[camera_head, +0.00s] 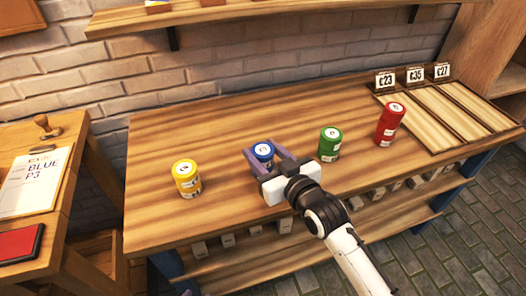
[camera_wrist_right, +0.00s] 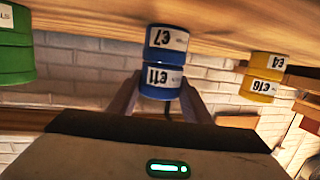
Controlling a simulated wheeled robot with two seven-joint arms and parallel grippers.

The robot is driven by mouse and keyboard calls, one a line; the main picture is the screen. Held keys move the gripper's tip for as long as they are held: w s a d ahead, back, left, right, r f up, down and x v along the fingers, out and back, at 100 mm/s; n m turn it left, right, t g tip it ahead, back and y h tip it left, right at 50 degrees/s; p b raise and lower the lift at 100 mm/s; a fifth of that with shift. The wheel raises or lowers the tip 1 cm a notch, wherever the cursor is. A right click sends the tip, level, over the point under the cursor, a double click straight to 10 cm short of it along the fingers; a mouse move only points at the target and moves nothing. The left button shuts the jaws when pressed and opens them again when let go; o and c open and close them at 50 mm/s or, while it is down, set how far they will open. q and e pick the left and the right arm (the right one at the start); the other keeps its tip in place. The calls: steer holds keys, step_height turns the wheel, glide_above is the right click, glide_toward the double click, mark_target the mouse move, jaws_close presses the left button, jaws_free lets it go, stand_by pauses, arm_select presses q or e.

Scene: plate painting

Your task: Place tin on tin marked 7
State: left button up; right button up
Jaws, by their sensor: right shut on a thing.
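A blue tin marked 11 (camera_wrist_right: 161,80) is between the fingers of my right gripper (camera_head: 262,152), which is shut on it. A blue tin marked 7 (camera_wrist_right: 166,42) is directly under it on the table; the wrist view is upside down. The two blue tins look lined up and touching, with no clear gap. In the head view the top of the upper blue tin (camera_head: 263,148) shows between the fingers, and the lower tin is hidden. My left gripper is not in view.
A yellow stack (camera_head: 187,180) marked 4 and 16 stands to the left. A green stack (camera_head: 329,145) and a red stack (camera_head: 389,124) stand to the right. A slatted tray (camera_head: 432,112) with price cards is at the right end. The wooden table (camera_head: 225,125) is clear behind the stacks.

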steer(key=shift+f, duration=0.1)
steer(key=o, duration=1.1)
steer(key=shift+o, duration=0.2)
steer(key=shift+r, duration=0.25)
steer(key=v, duration=1.2)
steer(key=shift+f, duration=0.15)
